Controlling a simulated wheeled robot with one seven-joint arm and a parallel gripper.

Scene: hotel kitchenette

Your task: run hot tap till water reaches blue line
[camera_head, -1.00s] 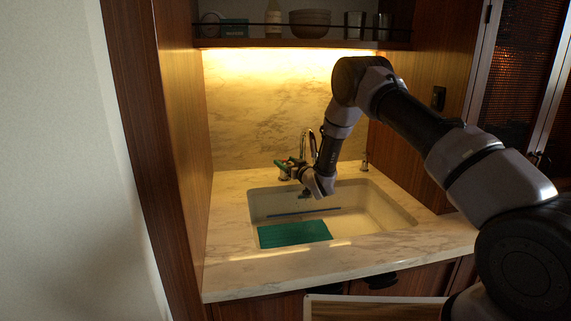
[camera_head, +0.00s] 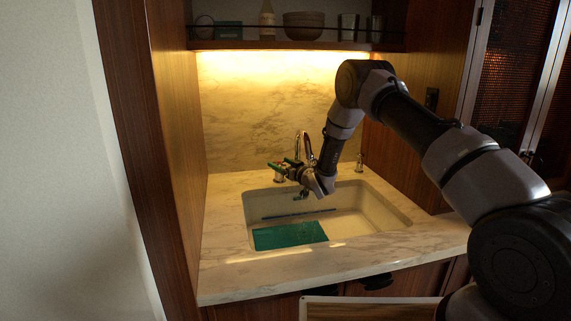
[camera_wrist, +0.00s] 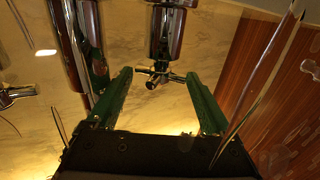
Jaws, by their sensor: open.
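The pale sink basin (camera_head: 375,207) is set in the marble counter. A dark blue line (camera_head: 300,215) runs along its back inner wall. A teal-green flat area (camera_head: 290,235) covers the left part of the floor; I cannot tell whether it is a mat or water. The chrome spout (camera_head: 298,145) rises behind the basin, partly hidden by my arm. A left tap (camera_head: 279,178) and a right tap (camera_head: 360,163) flank it. My gripper (camera_wrist: 158,76) is open, its green fingers on either side of a small chrome tap handle (camera_wrist: 153,80), with gaps visible. Water flow is unclear.
A shelf (camera_head: 290,45) with a bowl (camera_head: 303,25), bottle and glasses hangs above. Wooden side walls close in the counter left and right. Counter (camera_head: 225,270) in front of the basin is clear. A light-framed board (camera_head: 370,307) stands low in front.

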